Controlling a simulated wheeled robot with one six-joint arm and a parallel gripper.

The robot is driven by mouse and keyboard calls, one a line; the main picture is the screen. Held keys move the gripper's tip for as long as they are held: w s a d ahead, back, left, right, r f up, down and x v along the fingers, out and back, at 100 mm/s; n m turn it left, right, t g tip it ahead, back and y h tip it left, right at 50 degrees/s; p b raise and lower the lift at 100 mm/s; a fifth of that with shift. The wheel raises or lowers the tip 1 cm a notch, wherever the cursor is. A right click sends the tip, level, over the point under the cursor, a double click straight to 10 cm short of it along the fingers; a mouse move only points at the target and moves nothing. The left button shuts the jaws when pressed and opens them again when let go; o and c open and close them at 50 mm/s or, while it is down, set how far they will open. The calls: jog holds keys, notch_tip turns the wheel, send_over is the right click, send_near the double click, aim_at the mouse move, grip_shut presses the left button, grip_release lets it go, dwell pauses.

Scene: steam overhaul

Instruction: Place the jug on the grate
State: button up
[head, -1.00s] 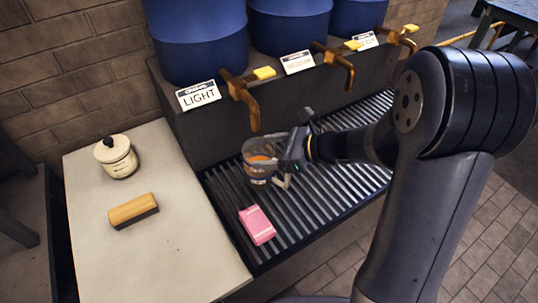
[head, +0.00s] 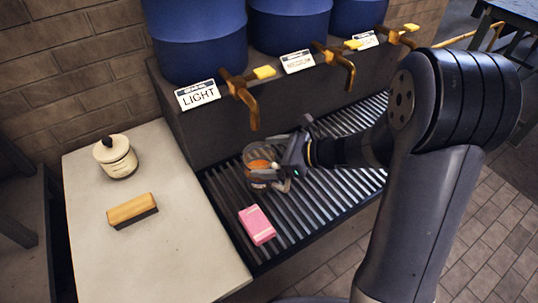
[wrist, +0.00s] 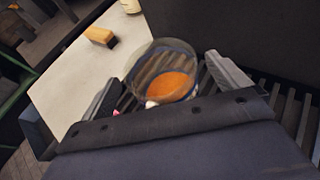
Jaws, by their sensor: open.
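The jug (head: 259,166) is clear with orange-brown liquid inside, and it stands on the dark slatted grate (head: 318,188) below the LIGHT tap. My gripper (head: 283,170) is at the jug's right side, jaws open around it. In the wrist view the jug (wrist: 165,75) sits between the two spread fingers, with a gap visible at the right finger. Its lower part is hidden by my gripper. Whether the left finger touches it, I cannot tell.
A pink box (head: 257,225) lies on the grate in front of the jug. Brass taps (head: 240,95) hang above the grate from blue barrels (head: 197,40). A pale counter (head: 180,245) at left holds a lidded pot (head: 116,157) and a wooden brush (head: 132,210).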

jog(key=shift+r, duration=0.2)
jog(key=p+v, duration=0.1)
jog(key=v, duration=1.1)
